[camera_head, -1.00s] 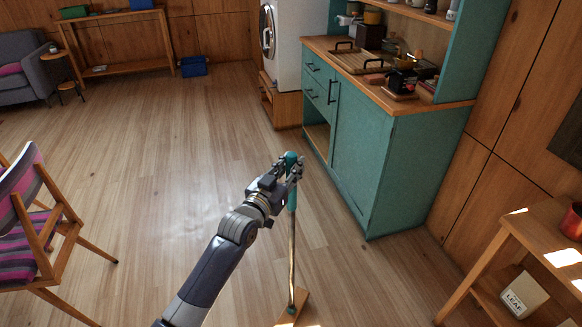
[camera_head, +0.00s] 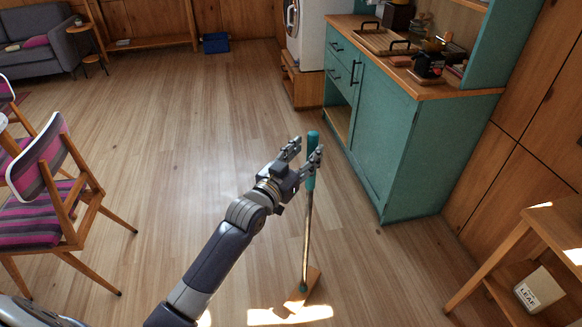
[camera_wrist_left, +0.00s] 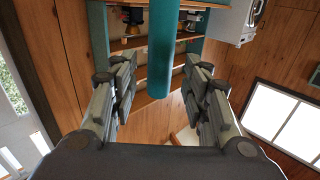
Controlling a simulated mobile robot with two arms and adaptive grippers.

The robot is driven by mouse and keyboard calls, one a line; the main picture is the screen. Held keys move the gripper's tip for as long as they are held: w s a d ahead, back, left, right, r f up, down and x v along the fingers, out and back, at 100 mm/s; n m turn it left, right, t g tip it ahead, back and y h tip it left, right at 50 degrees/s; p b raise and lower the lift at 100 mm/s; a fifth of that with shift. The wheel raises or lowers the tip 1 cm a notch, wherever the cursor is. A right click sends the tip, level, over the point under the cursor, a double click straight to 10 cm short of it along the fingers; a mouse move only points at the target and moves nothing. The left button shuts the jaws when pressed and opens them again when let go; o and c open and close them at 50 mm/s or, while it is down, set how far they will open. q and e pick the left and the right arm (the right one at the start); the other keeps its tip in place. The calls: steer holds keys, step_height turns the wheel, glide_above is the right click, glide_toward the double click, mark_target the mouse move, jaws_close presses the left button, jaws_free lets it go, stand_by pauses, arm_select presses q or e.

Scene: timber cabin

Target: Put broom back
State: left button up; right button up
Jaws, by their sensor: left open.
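The broom has a teal grip (camera_head: 312,170), a thin metal-looking shaft (camera_head: 307,235) and a flat wooden head (camera_head: 308,287) on the floor. It stands nearly upright, to the left of the teal cabinet (camera_head: 378,150) and apart from it. My left gripper (camera_head: 303,150) is open near the top of the grip, with its fingers spread. In the left wrist view the teal grip (camera_wrist_left: 158,60) lies between the two open fingers (camera_wrist_left: 160,75), with a gap on each side. My right gripper is not in view.
A wooden side table (camera_head: 548,225) with a box (camera_head: 539,290) stands at the right. Striped chairs (camera_head: 45,200) stand at the left. A sofa (camera_head: 40,40) and a blue bin (camera_head: 215,43) are farther back. The floor between is clear.

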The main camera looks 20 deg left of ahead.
arm_select(q)
steer(key=s+a, duration=0.1)
steer(key=s, duration=0.7)
steer(key=shift+s+a, duration=0.3)
steer(key=shift+a, duration=0.05)
steer(key=shift+f, duration=0.15)
step_height(320, 180, down, 21)
steer(key=s+a+g+y, duration=0.2)
steer(key=g, duration=0.2)
steer(key=s+f+g, duration=0.2)
steer(key=s+f, duration=0.2)
steer(key=f, duration=0.3)
steer(key=s+f+n+g, duration=0.1)
steer(key=s+f, duration=0.3)
steer(key=f, duration=0.4)
steer(key=s+f+g, duration=0.2)
steer(key=s+f, duration=0.2)
steer(key=f, duration=0.3)
steer(key=s+f+g+y, duration=0.1)
steer(key=s+f+g, duration=0.2)
steer(key=s+f, duration=0.95)
steer(key=s+f+g+p, duration=0.1)
steer(key=s+g, duration=0.1)
steer(key=s, duration=0.9)
steer(key=s+f+m+g+p, duration=0.1)
steer(key=s+f+g, duration=0.1)
steer(key=s, duration=0.9)
steer(key=shift+d+f+g, duration=0.25)
steer(key=shift+d+g, duration=0.1)
steer(key=shift+g, duration=0.05)
